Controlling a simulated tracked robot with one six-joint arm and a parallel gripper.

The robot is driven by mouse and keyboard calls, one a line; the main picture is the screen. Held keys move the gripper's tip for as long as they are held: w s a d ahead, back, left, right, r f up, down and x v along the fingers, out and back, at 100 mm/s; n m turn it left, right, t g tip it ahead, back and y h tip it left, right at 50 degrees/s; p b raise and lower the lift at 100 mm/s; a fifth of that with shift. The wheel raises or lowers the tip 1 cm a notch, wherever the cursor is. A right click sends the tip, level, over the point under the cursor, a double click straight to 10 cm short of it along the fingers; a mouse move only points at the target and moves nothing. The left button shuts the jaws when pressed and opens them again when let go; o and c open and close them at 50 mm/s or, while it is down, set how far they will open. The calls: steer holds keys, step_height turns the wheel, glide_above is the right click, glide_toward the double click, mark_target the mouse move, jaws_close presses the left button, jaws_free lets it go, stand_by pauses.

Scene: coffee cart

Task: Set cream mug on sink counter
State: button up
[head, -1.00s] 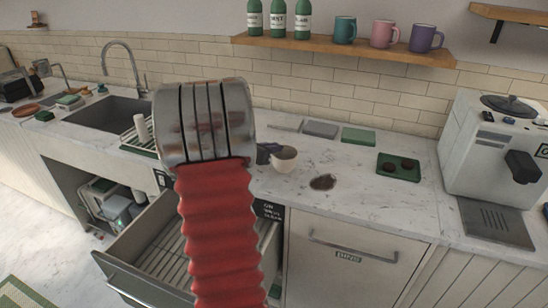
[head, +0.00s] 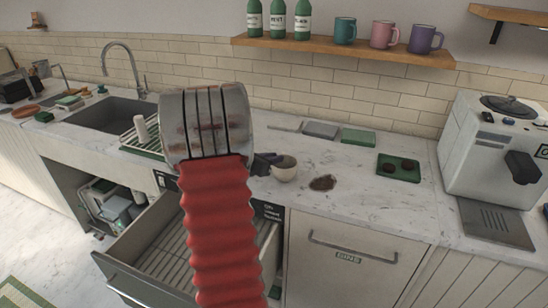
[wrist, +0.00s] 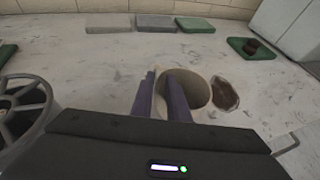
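The cream mug (head: 285,171) is at the counter beside a brown spill, just right of my red arm sleeve. In the wrist view the mug (wrist: 202,88) shows its open mouth. My gripper (wrist: 160,88) has its two purple fingers on either side of the mug's left wall, with a strip of cream between them. In the head view the gripper (head: 266,161) is dark, small and partly hidden by my arm. I cannot tell whether the mug's base touches the counter. The sink counter (head: 62,128) is at the left, around the grey sink (head: 108,115).
A dish rack (head: 143,140) stands right of the sink. An open drawer (head: 165,262) juts out below. A brown spill (head: 323,183), a green tray (head: 398,167) and a coffee machine (head: 490,150) are to the right. A dark round rimmed thing (wrist: 22,108) is left of my gripper.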

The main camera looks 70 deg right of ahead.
steer(key=o, duration=0.3)
steer(key=shift+r, duration=0.1)
steer(key=v, duration=1.2)
steer(key=shift+w, duration=0.1)
stand_by(0.5)
